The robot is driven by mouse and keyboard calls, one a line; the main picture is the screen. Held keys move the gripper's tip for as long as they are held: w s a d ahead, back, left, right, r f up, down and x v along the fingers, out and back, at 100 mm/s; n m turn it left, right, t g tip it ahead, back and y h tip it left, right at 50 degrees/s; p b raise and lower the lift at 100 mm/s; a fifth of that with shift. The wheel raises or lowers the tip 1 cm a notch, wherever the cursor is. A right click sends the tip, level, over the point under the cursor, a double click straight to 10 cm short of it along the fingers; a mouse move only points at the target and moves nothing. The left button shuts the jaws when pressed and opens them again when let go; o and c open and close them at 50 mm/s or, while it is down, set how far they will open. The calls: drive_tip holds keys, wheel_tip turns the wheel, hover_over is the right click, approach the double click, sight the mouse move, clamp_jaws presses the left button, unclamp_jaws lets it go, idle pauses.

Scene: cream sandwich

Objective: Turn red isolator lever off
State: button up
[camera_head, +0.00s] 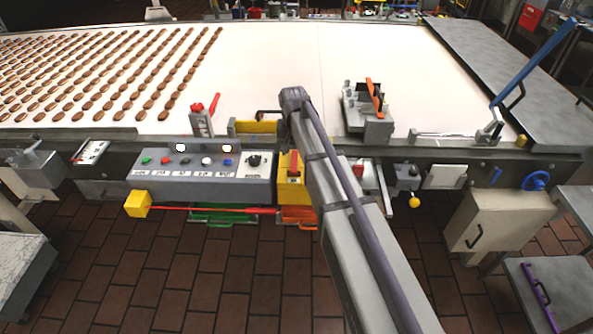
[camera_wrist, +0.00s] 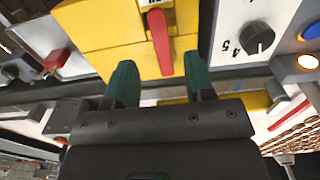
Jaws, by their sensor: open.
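The red isolator lever (camera_head: 293,164) is on a yellow box (camera_head: 284,188) at the front of the conveyor, just right of the grey button panel. It looks upright there, partly beside my arm. In the wrist view the red lever (camera_wrist: 160,42) runs nearly vertically on the yellow box (camera_wrist: 108,35), with a small partly cut-off label above it. My gripper (camera_wrist: 159,62) is open, its two green fingers apart on either side of the lever's lower end in that picture. Whether they touch it I cannot tell. In the head view the fingers are not clearly visible.
A grey panel (camera_head: 205,178) with buttons and a black knob (camera_wrist: 256,38) adjoins the box. A red bar (camera_head: 200,209) runs below the panel. Another red lever (camera_head: 214,103) stands on the conveyor edge. A grey device with an orange handle (camera_head: 374,97) sits farther right.

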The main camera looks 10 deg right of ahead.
sight(294, 166)
wheel_tip(294, 166, down, 6)
drive_tip(key=b, duration=0.4)
drive_tip(key=shift+f, duration=0.2)
drive_tip(key=shift+r, duration=0.1)
drive_tip(key=shift+c, duration=0.4)
clamp_jaws()
